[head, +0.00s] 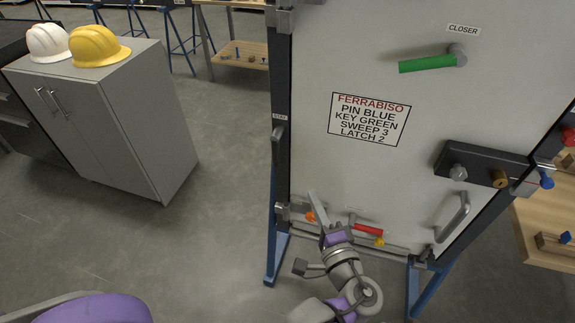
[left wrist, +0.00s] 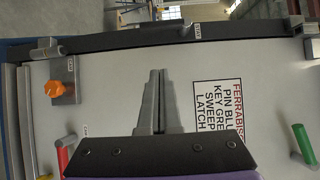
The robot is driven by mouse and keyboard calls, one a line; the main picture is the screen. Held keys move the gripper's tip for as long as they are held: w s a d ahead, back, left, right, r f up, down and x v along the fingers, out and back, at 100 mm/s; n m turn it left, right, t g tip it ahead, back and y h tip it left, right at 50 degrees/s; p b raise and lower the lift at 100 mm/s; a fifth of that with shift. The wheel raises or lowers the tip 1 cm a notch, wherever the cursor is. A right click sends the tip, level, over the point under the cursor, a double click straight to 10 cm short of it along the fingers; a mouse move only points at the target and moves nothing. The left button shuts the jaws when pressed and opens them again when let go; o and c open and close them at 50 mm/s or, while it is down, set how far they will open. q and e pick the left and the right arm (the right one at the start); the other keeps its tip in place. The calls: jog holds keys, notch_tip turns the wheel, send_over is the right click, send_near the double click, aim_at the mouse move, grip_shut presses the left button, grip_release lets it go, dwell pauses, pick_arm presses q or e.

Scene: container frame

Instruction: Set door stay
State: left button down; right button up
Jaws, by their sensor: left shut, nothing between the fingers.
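The door panel (head: 440,100) is pale grey and stands upright in a dark frame. On its left frame post is a label reading STAY (head: 279,116), with a grey lever (head: 278,146) hanging just below it. The label also shows near the top of the left wrist view (left wrist: 197,30). My left gripper (head: 313,196) is shut and empty in front of the door's lower left part, below and right of the stay lever and apart from it. Its closed fingers (left wrist: 158,75) point toward the frame post in the left wrist view. My right gripper is not in view.
An orange knob (left wrist: 55,88) and a red handle (head: 368,230) sit low on the door near my left gripper. A green closer handle (head: 428,64) and a printed sign (head: 369,119) are higher up. A grey cabinet (head: 150,130) with two helmets stands left; floor between is clear.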

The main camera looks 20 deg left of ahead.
aim_at(277, 148)
pick_arm(q)
jog(key=s+a+b+x, duration=0.1)
jog(key=a+x, duration=0.1)
jog(key=x, duration=1.1)
jog(key=shift+s, duration=0.25)
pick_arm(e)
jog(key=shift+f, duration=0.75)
pick_arm(q)
jog(key=shift+a, duration=0.1)
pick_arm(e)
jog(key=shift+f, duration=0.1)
pick_arm(q)
jog(key=shift+a+f+m+t+b, duration=0.15)
jog(key=shift+a+m+t+b, duration=0.15)
jog(key=shift+m+b, duration=0.1)
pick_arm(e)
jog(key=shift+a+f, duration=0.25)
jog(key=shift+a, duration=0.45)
